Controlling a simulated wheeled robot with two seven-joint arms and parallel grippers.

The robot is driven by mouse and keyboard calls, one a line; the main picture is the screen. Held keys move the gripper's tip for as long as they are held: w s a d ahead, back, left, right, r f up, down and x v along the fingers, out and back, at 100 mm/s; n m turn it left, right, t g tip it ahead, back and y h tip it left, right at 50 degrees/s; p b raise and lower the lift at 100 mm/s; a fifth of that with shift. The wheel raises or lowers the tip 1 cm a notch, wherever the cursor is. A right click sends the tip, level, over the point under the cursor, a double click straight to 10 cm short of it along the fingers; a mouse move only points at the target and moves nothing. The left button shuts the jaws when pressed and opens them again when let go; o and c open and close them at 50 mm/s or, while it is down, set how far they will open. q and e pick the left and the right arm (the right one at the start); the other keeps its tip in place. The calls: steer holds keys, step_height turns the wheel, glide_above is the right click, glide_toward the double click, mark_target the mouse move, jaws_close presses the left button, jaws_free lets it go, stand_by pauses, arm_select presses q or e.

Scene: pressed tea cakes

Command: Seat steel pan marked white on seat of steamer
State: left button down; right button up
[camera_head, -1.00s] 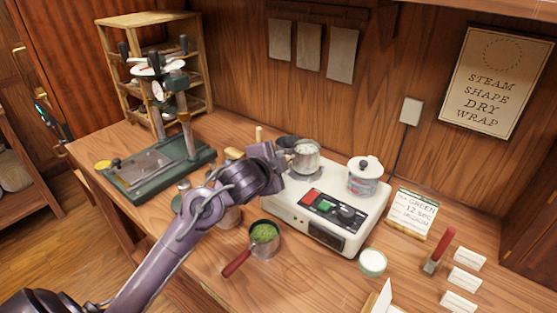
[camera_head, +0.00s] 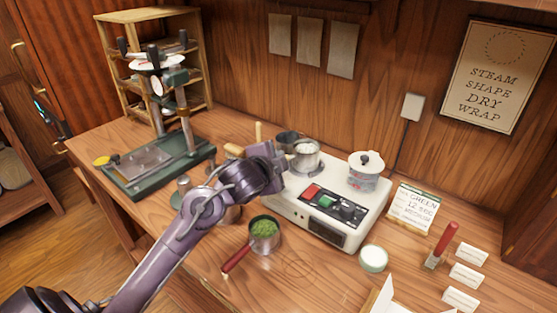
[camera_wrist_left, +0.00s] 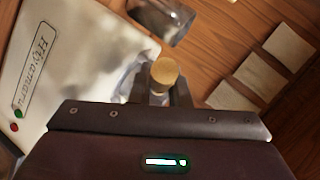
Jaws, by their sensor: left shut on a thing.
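A small steel pan (camera_head: 307,158) with pale contents is at the left end of the white steamer (camera_head: 345,236), over its round seat. I cannot tell whether it rests fully on the seat, and no white mark can be made out. My left gripper (camera_head: 282,156) is just left of the pan, shut on its wooden handle (camera_head: 233,150). In the left wrist view the round end of the handle (camera_wrist_left: 165,71) shows between the fingers (camera_wrist_left: 160,92). The steamer top (camera_wrist_left: 75,65) lies left there. My right gripper is not in view.
A lidded pot (camera_head: 365,172) is on the steamer's right end. A red-handled pan of green leaf (camera_head: 264,232) and a white-topped jar (camera_head: 373,258) stand in front. A green press (camera_head: 150,172) is at the left.

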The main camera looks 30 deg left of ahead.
arm_select(q)
steer(key=shift+f, duration=0.15)
steer(key=c, duration=1.3)
jaws_free()
steer(key=shift+c, duration=0.2)
steer(key=shift+o, duration=0.2)
steer(key=shift+f, duration=0.1)
